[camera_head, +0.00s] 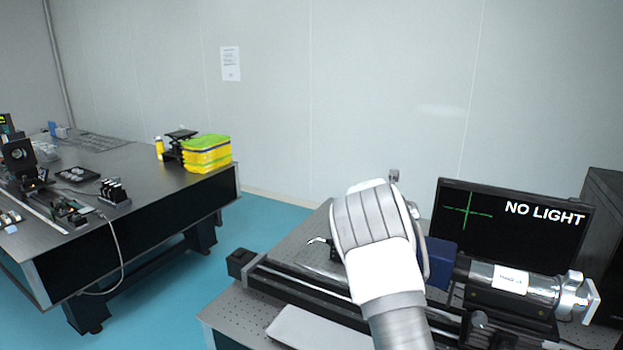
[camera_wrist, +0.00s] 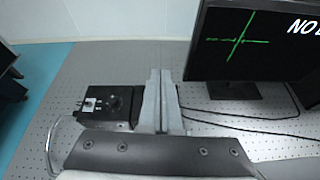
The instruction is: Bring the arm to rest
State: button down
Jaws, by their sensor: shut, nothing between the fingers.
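My gripper (camera_wrist: 160,76) shows in the wrist view as two grey fingers lying side by side. They are shut, with nothing between them. They extend over the perforated optical table (camera_wrist: 78,80), to the left of the monitor. In the head view my white and grey arm stands in front of the right-hand optical table (camera_head: 222,312), and its links hide the fingers.
The monitor (camera_head: 490,225) reads "NO LIGHT" beside a green cross. A silver cylindrical instrument (camera_head: 510,278) lies before it. A black device (camera_wrist: 105,102) sits left of the fingers. Another table (camera_head: 130,172) carries optics and a yellow-green stack (camera_head: 207,155). Blue floor separates the tables.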

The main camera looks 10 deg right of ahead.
jog(key=s+r+m+g, duration=0.1)
jog(key=s+r+m, duration=0.3)
jog(key=s, duration=0.3)
jog(key=s+a+r+m+g, duration=0.1)
jog(key=s+r+m, duration=0.3)
jog(key=s+m, duration=0.2)
jog(key=s+r+m+g, duration=0.1)
jog(key=s+r+m, duration=0.3)
jog(key=s+m, duration=0.2)
jog(key=shift+s+a+y, duration=0.15)
jog(key=shift+s+y, duration=0.15)
jog(key=shift+s, duration=1.1)
jog(key=s+a+f+m+y, duration=0.1)
jog(key=s+a+m, duration=0.3)
jog(key=s, duration=0.6)
jog(key=s+a+f+m+g+y, duration=0.1)
jog(key=s+a+f+m+y, duration=0.1)
jog(key=s+a, duration=0.6)
jog(key=s+a+f+m+g+y, duration=0.1)
jog(key=s+a+m+y, duration=0.3)
jog(key=s, duration=0.9)
jog(key=a+f+m, duration=0.1)
jog(key=a+m, duration=0.1)
jog(key=shift+a, duration=0.4)
jog(key=shift+d, duration=0.15)
